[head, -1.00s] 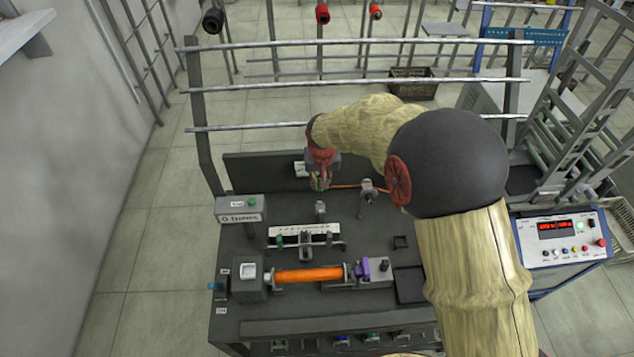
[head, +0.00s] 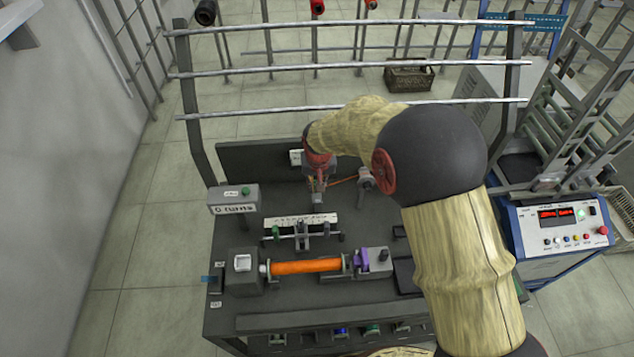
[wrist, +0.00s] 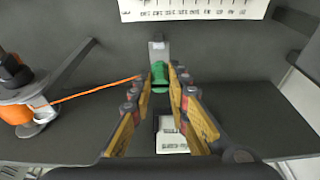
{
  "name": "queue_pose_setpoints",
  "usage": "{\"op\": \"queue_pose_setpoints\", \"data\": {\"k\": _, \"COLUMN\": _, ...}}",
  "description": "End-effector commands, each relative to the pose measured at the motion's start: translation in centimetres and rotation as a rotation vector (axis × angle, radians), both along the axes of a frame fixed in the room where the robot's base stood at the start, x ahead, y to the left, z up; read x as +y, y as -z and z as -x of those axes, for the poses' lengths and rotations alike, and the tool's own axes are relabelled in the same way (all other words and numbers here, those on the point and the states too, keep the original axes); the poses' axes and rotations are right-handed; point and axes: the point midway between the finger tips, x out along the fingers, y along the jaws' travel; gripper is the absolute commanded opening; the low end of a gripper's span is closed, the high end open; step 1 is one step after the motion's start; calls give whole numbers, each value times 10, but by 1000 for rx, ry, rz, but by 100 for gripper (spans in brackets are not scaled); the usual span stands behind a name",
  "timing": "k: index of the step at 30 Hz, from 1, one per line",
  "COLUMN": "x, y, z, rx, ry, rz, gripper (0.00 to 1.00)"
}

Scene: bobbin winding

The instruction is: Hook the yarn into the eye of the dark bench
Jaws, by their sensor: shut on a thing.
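My gripper (head: 317,192) is over the rear middle of the dark bench (head: 235,300). In the wrist view my gripper (wrist: 160,88) is closed, with a green piece (wrist: 160,74) between its fingertips. The orange yarn (wrist: 90,92) runs taut from the left to the fingers; it also shows in the head view (head: 343,181), reaching a grey guide (head: 365,181). A small grey post (wrist: 158,48) stands just beyond the fingertips, nearly in line with them. Its eye cannot be made out, and whether the yarn touches it cannot be told.
A white scale strip (wrist: 195,8) lies beyond the post. An orange roll (head: 305,267) sits near the bench front, with a purple part (head: 361,258) at its right. A grey labelled box (head: 233,198) stands at the left edge. Rails (head: 350,68) span behind the bench.

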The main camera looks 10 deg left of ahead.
Motion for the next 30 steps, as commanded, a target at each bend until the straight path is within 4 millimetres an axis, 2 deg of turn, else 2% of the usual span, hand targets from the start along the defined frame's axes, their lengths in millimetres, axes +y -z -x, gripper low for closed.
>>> {"op": "queue_pose_setpoints", "data": {"k": 30, "x": 0, "y": 29, "z": 0, "rx": 0, "ry": 0, "rz": 0, "gripper": 0}}
